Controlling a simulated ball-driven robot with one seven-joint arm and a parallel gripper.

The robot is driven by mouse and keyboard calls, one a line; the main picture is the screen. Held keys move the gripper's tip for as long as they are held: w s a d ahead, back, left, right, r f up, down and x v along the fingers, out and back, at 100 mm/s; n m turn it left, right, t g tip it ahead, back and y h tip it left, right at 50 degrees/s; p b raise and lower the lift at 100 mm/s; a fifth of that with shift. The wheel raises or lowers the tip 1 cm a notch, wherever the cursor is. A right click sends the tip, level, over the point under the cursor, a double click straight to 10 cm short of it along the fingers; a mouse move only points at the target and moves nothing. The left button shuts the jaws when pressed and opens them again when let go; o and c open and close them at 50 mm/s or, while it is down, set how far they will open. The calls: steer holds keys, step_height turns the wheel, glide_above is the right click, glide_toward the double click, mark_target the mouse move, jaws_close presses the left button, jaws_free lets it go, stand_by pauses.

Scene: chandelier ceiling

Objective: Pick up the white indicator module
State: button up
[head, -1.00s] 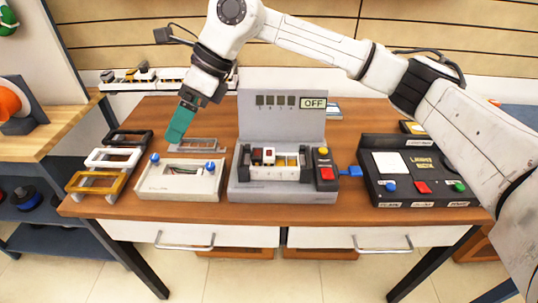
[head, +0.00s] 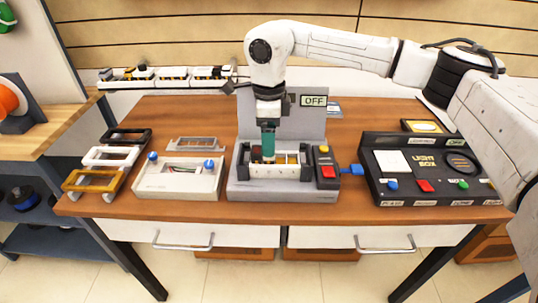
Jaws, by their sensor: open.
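My gripper (head: 268,153) points straight down with its green fingers over the slots of the grey test station (head: 282,193). The fingers reach down to the row of small modules and hide part of it. A small dark red module (head: 257,154) shows just left of the fingers. Pale yellowish modules (head: 291,159) show to the right. The white indicator module is not clearly visible; the fingers cover the spot where a small white-faced module showed earlier. I cannot tell whether the fingers touch it.
The station's upright panel, with its OFF display (head: 314,100), stands close behind my gripper. A white box with blue knobs (head: 180,180) is left, and coloured frames (head: 95,181) lie farther left. A black light box (head: 425,170) is right. Bare wood lies along the table front.

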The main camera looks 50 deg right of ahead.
steer(key=shift+f, duration=1.85)
steer(key=shift+c, duration=0.4)
steer(key=c, duration=1)
